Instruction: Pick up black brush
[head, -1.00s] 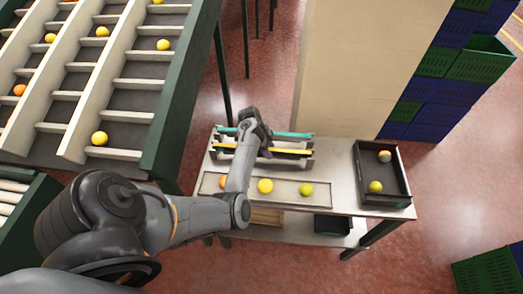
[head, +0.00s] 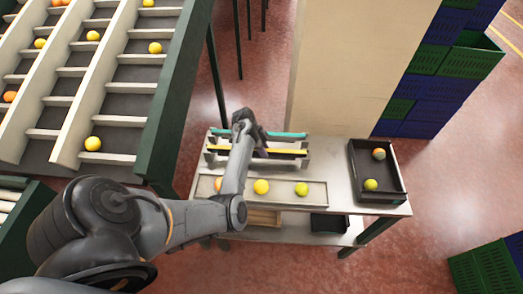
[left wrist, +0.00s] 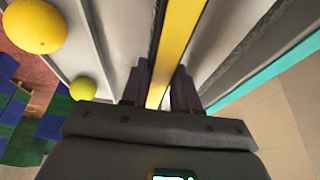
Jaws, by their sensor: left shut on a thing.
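A long bar with a yellow top and dark edge (head: 287,152) lies in a pale rack on the metal table. It also shows in the left wrist view (left wrist: 182,30), running between my left fingers. My left gripper (left wrist: 160,88) is shut on this yellow-topped bar; in the head view, my wrist and forearm partly cover it at the rack. A teal-topped bar (head: 290,134) lies behind it and shows at the right of the left wrist view (left wrist: 265,75). I cannot tell which bar is the black brush. My right gripper is not in view.
A shallow tray (head: 318,204) with several round fruits runs along the table front. A black open box (head: 401,190) with two fruits stands at the right. A beige wall panel (head: 355,70) stands behind the table. A sloped sorting conveyor (head: 145,135) is at the left.

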